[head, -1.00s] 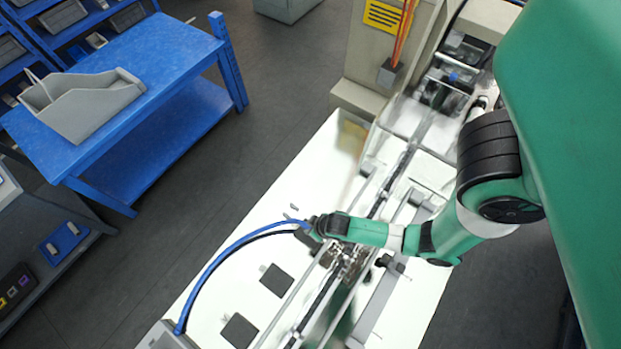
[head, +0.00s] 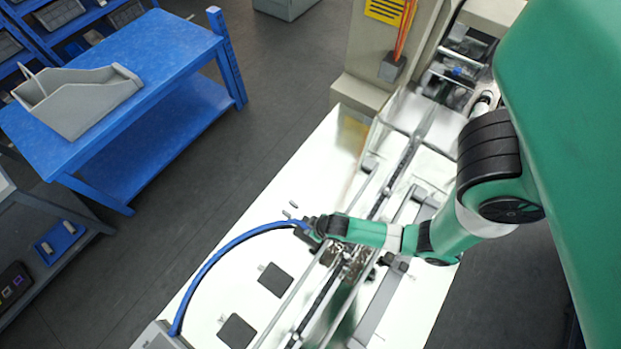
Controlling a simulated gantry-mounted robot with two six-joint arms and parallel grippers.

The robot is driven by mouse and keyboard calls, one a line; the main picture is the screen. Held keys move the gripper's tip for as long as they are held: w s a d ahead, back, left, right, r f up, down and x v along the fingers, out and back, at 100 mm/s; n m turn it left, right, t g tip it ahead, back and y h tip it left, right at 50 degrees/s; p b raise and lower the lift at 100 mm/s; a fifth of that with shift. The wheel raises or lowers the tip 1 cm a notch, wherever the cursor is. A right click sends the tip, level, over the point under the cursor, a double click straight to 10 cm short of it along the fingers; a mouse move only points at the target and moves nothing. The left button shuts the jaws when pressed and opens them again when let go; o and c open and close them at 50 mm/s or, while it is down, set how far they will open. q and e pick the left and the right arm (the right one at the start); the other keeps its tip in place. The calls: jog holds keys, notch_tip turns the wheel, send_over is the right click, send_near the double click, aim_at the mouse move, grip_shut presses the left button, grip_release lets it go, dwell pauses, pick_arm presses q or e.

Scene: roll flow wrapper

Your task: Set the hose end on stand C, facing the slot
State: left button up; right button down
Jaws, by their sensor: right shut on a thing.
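The blue hose (head: 212,263) arcs from a grey box (head: 158,338) at the bottom of the head view up to my right gripper (head: 304,228). My right gripper is shut on the hose near its end, above the white machine table (head: 232,278). The fingers and the hose end are small and partly hidden, so I cannot tell which way the end faces. Two dark square pads (head: 275,279) lie on the table below the gripper. I see no lettering, so I cannot tell which thing is stand C. My left gripper is not in view.
The machine's rails (head: 400,170) run diagonally beneath my right forearm. Small grey pegs (head: 293,204) sit just beyond the gripper. A blue bench (head: 170,45) with a grey bin (head: 85,110) stands at the upper left. Dark floor lies between bench and machine.

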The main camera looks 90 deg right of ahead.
jog(key=shift+f+b, duration=0.3)
jog(key=shift+f, duration=0.1)
jog(key=c, duration=0.6)
grip_release()
jog(key=shift+c, duration=0.2)
jog(key=shift+r, duration=0.1)
jog(key=p+v, duration=0.7)
jog(key=v, duration=0.4)
jog(key=shift+r+p, duration=0.25)
jog(key=shift+p, duration=0.15)
jog(key=shift+s, duration=0.1)
